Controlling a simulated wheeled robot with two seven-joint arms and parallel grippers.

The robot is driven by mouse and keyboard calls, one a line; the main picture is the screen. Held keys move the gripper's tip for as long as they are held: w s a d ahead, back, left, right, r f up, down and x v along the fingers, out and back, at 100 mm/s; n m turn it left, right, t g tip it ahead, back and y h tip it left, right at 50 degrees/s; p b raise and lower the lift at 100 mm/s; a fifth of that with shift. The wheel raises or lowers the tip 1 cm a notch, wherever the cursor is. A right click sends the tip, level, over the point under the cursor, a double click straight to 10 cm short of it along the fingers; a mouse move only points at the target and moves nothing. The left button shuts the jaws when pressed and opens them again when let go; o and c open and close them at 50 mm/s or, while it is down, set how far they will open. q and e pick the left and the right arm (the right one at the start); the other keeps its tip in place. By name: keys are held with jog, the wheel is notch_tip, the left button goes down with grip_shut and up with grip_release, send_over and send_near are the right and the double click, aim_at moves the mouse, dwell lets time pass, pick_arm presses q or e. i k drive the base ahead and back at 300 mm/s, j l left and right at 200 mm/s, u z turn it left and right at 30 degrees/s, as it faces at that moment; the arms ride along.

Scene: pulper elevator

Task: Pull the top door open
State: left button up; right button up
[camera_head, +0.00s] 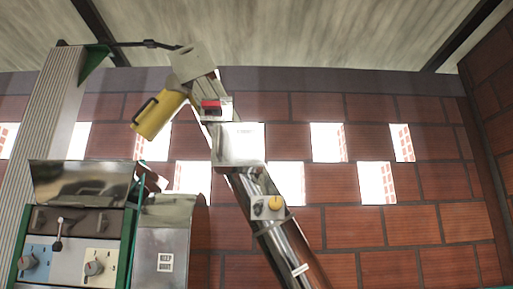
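A yellow cover or chute with a black handle (158,115) hangs tilted from the top of a steel elevator, at the upper left centre. It is the part here that looks most like a top door, though I cannot be sure. Its handle (144,111) is on its left side. The metal elevator head (193,64) sits above it. A red part (211,106) and a pale housing (238,144) sit just to its right. Neither of my grippers is clearly visible in the head view.
The elevator's steel tube (283,240) slopes down to the right and carries a yellow knob (275,203). A machine with a steel hopper (80,183) and control knobs (94,268) stands at the lower left. A brick wall (430,225) is behind, with open-looking space before it at right.

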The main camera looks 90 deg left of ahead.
aim_at(233, 144)
jog(key=u, duration=2.5)
